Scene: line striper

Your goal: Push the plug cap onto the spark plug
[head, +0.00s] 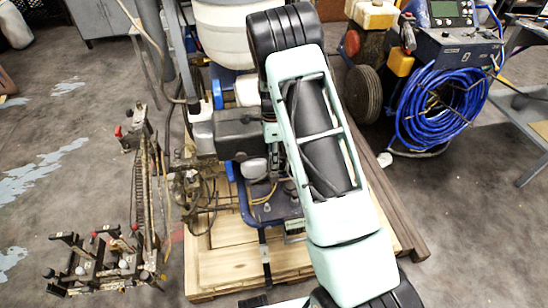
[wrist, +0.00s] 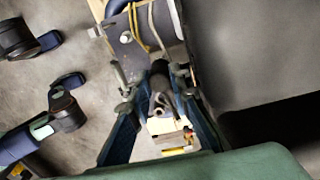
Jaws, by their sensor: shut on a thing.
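In the wrist view, my gripper (wrist: 155,90) has its two dark blue fingers closed in around a small dark cylindrical piece, which looks like the plug cap (wrist: 159,76). A grey, tube-like end shows just below it, between the fingers. I cannot make out the spark plug, and whether the cap touches it is hidden. In the head view my own arm crosses the middle of the line striper (head: 240,135) and hides my gripper and the cap.
A large dark housing (wrist: 235,55) stands close to the right of my gripper. A metal plate with yellow cables (wrist: 130,40) lies just beyond the fingers. The machine stands on a wooden pallet (head: 230,275). A blue hose coil (head: 440,108) is at the right. Floor at left is partly clear.

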